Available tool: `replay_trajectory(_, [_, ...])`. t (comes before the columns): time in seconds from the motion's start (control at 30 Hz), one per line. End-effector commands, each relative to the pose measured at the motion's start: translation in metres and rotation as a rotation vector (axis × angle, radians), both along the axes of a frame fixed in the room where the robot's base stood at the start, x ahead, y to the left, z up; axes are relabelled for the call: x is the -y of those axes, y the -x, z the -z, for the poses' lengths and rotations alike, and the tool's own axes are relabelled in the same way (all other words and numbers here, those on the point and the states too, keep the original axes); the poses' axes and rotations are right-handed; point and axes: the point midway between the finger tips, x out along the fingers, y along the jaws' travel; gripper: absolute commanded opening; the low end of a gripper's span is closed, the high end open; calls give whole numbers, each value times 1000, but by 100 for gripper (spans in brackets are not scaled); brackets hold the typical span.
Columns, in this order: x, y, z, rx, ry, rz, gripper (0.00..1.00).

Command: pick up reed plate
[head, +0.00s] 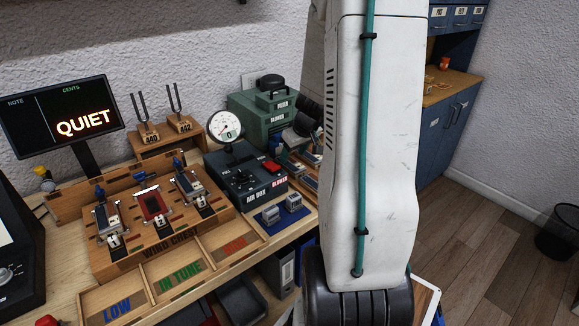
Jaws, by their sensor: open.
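Metal pieces that look like reed plates sit clamped on the wooden wind chest (165,254): one at the left station (107,217) and one at the right station (190,184). The middle station (152,204) shows a red rectangle and no clear metal plate. I cannot tell which piece is the named reed plate. Only a white link of my arm shows, filling the right of the middle of the head view. My gripper is not in view. The arm hides part of the bench's right end.
Three trays marked LOW (117,306), IN TUNE (180,273) and a red word (232,243) line the bench front. Small grey blocks (293,203) rest on a blue mat. An air box (245,180) with a dial gauge (225,126) stands behind. A screen (62,115) reads QUIET.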

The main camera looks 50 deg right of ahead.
Motion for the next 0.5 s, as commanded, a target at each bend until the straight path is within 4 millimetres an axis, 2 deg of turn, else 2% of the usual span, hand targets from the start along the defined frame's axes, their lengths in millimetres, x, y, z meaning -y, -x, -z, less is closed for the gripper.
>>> replay_trajectory(0.23, [4,-11,35,-2,-3,-1,56])
replay_trajectory(0.5, [5,-15,44,0,-1,-1,56])
